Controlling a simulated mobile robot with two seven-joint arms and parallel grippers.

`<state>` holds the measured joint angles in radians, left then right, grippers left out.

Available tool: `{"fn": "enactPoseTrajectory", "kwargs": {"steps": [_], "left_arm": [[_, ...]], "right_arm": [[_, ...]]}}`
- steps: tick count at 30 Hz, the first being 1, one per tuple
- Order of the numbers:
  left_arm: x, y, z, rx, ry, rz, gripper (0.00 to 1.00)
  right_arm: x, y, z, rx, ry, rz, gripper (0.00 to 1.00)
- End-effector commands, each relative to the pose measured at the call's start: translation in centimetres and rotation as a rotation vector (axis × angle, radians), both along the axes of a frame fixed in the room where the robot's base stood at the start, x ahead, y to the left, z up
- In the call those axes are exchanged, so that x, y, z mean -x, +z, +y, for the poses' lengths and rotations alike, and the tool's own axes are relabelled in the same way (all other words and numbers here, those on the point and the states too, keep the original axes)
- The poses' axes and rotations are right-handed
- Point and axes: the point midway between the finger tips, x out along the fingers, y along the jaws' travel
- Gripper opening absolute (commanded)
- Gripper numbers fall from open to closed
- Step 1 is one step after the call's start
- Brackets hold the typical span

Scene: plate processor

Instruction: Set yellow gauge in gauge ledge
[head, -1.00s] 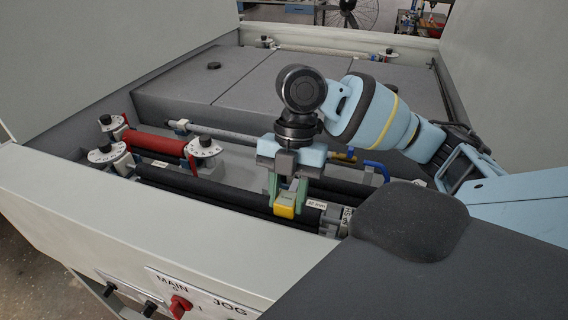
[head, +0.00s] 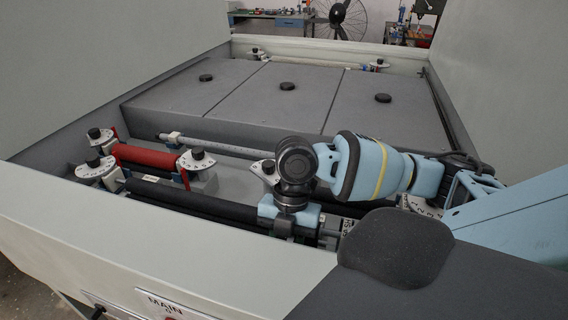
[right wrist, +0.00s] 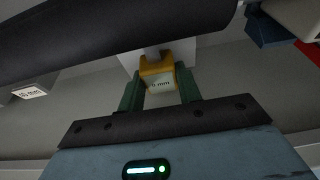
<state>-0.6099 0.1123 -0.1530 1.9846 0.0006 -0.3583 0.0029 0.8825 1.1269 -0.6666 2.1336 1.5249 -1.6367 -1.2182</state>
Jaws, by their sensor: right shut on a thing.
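My right gripper (head: 290,226) is low over the dark rollers at the front of the machine in the head view. Its fingers and what they hold are hidden there. In the right wrist view, its green fingers (right wrist: 160,90) are shut on the yellow gauge (right wrist: 158,69), which carries a white label partly reading "mm". A pale block (right wrist: 184,48) is directly behind the gauge; I cannot tell whether they touch, or whether this block is the gauge ledge. My left gripper is not in view.
A dark roller (right wrist: 110,32) crosses close above the gauge in the right wrist view. A labelled pale block (right wrist: 32,90) is at left. In the head view, a red roller (head: 146,157) with dials lies to the left, and the machine's front wall (head: 190,252) is near.

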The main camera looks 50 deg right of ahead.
Motion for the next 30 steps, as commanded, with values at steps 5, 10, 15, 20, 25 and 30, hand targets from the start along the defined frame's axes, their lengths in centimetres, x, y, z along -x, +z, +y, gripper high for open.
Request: {"fn": "enactPoseTrajectory", "kwargs": {"steps": [5,10,15,20,25,30], "left_arm": [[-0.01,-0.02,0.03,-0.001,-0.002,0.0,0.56],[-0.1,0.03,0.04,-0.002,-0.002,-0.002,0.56],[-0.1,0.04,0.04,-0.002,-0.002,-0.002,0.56],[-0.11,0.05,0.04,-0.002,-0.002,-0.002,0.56],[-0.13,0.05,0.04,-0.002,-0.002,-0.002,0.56],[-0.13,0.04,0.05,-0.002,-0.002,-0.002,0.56]], "right_arm": [[-0.03,-0.38,0.0,-0.001,0.0,-0.003,0.07],[-0.03,-0.45,0.01,0.0,0.0,-0.002,0.07],[-0.01,-0.92,0.02,-0.001,0.0,-0.002,0.07],[-0.03,-0.99,0.02,0.0,0.0,-0.002,0.48],[-0.03,-0.98,0.01,0.0,0.0,-0.002,0.56],[-0.03,-0.91,0.0,0.0,0.0,-0.002,0.56]]}}
